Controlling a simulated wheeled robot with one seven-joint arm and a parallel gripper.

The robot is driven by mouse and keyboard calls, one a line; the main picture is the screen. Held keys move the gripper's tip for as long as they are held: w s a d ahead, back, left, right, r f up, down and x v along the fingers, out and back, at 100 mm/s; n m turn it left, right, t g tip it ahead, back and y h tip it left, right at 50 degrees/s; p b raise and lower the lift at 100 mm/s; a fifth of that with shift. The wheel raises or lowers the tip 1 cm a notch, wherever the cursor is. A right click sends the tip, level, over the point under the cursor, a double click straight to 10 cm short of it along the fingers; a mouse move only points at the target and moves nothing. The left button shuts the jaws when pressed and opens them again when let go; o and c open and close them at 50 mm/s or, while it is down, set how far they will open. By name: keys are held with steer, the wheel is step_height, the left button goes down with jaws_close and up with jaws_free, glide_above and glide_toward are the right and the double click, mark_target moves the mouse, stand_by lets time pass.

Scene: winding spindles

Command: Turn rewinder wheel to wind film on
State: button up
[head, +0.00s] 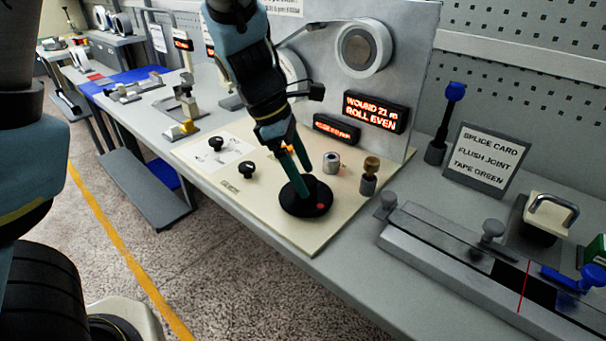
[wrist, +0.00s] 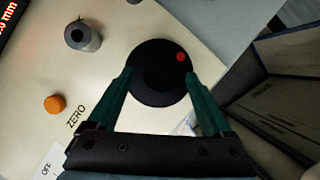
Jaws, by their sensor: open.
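The rewinder wheel is a black disc (head: 306,199) with a red dot on its rim, flat on the cream panel in the head view. In the wrist view the wheel (wrist: 160,62) lies ahead, with the red dot at its upper right. My gripper (head: 294,172) has green fingers pointing down at the wheel. In the wrist view my open gripper (wrist: 157,88) has one finger on each side of the wheel's near part; I cannot tell whether they touch it. A film roll (head: 362,48) is on the upright plate. The display (head: 375,111) reads "WOUND 21" and "ROLL EVEN".
A grey cylinder (head: 331,162) and a brass-topped knob (head: 370,174) stand beside the wheel. Black knobs (head: 246,169) are on the panel's left. A splicing block (head: 470,262) lies to the right, near a splice card sign (head: 485,151). An orange button (wrist: 54,104) shows in the wrist view.

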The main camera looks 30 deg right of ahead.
steer(key=shift+s+f, duration=0.1)
steer(key=shift+f, duration=0.2)
jaws_close()
stand_by(0.5)
